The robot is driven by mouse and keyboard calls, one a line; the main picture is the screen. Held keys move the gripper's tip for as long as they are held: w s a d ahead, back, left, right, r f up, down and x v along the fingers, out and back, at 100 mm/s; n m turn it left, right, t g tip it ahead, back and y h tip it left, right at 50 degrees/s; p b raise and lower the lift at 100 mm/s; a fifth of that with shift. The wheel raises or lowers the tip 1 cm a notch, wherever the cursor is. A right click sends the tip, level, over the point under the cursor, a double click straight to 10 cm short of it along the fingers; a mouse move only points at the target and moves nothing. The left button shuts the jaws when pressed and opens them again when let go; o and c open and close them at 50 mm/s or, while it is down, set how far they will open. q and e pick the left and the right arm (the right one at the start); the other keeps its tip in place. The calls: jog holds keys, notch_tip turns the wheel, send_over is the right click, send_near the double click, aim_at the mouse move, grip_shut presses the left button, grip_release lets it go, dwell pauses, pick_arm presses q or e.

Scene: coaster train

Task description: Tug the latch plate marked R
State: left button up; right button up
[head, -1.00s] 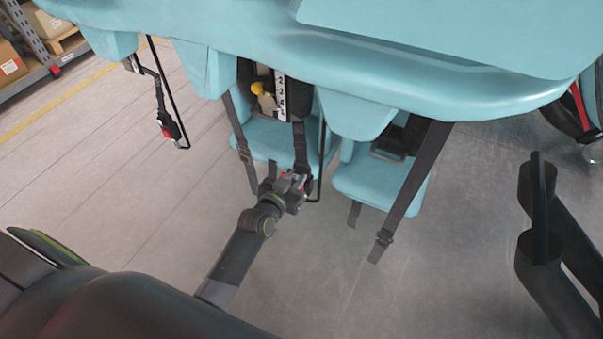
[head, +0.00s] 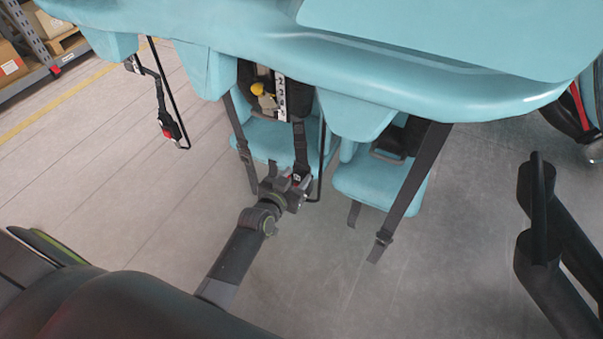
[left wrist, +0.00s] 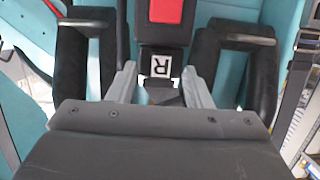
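The latch plate marked R (left wrist: 160,64) shows in the left wrist view, a dark plate with a white R label, directly below a black buckle with a red button (left wrist: 166,10). My left gripper (left wrist: 161,80) has one grey finger on each side of the plate, close against its edges, and appears shut on it. In the head view my left gripper (head: 297,184) is at the lower end of a hanging black strap, in front of a teal seat; it hides most of the plate there. My right gripper does not show.
The teal train body (head: 400,80) hangs over the seats. Another teal seat (head: 380,185) with dangling straps (head: 408,190) is to the right. A red-ended buckle (head: 171,130) hangs at left beside a black rod. Black padded bars (left wrist: 72,60) flank my gripper. Grey floor lies open in front.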

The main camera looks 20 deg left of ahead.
pick_arm(q)
jog(key=shift+f, duration=0.15)
jog(key=shift+s, duration=0.25)
jog(key=b+v, duration=0.1)
jog(key=v, duration=1.6)
jog(key=shift+b, duration=0.35)
jog(key=shift+w+a, duration=0.1)
jog(key=s+a+f+g+p, duration=0.1)
jog(key=s+f+g+p, duration=0.15)
jog(key=f, duration=0.55)
jog(key=s+a+f+n+g+y+p, duration=0.15)
jog(key=s+f, duration=0.25)
jog(key=f, duration=0.4)
jog(key=s+f+m+g+p, duration=0.1)
jog(key=s+f+g+p, duration=0.15)
jog(key=f, duration=0.55)
jog(key=s+a+f+g+p, duration=0.1)
jog(key=s+f+g, duration=0.2)
jog(key=s, duration=0.8)
jog(key=s+a+f+g+p, duration=0.2)
jog(key=s+f+g, duration=0.2)
jog(key=s+f, duration=0.3)
jog(key=s+n, duration=0.1)
jog(key=s, duration=0.3)
jog(key=shift+s+a, duration=0.2)
jog(key=shift+s, duration=0.2)
